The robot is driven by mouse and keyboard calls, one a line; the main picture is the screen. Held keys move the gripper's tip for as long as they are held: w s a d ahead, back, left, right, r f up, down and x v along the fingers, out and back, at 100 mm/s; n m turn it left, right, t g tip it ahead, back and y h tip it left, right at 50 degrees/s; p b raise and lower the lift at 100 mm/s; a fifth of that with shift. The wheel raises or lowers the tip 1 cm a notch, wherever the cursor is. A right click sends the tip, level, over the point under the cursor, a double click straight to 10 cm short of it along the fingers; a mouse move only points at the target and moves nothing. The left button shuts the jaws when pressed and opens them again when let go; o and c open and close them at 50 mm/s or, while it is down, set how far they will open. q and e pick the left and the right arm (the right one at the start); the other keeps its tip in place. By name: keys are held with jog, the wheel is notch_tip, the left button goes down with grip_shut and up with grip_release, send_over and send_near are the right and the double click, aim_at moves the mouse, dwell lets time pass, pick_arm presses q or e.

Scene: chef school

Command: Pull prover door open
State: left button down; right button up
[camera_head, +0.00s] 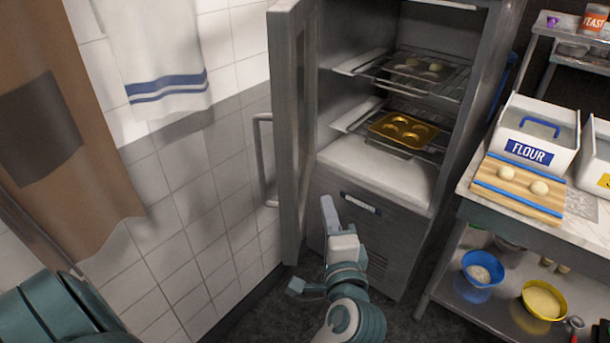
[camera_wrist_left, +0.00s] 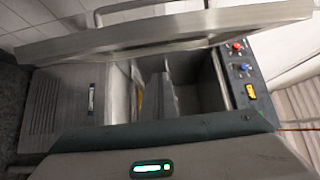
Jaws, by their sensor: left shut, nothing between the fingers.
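The prover (camera_head: 395,245) is a tall steel cabinet in the head view. Its door (camera_head: 287,110) stands wide open, swung out to the left. The long vertical door handle (camera_head: 263,165) is on the door's outer left side. My left gripper (camera_head: 328,208) is shut and empty, in front of the lower cabinet, to the right of the door's bottom edge and apart from the handle. In the left wrist view the door (camera_wrist_left: 165,35) crosses the upper part, with the open cabinet inside (camera_wrist_left: 195,95) behind it. My right gripper is not in view.
Inside, racks hold a gold muffin tin (camera_head: 380,126) and dough balls. A tiled wall (camera_head: 190,190) with a hanging towel (camera_head: 155,50) stands left of the door. On the right, a worktable (camera_head: 480,211) holds a flour bin (camera_head: 528,152) and a board (camera_head: 505,205) with dough.

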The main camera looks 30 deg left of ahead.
pick_arm(q)
jog(key=w+a+p, duration=0.5)
jog(key=w+a, duration=0.1)
jog(key=a, duration=0.4)
dwell(0.5)
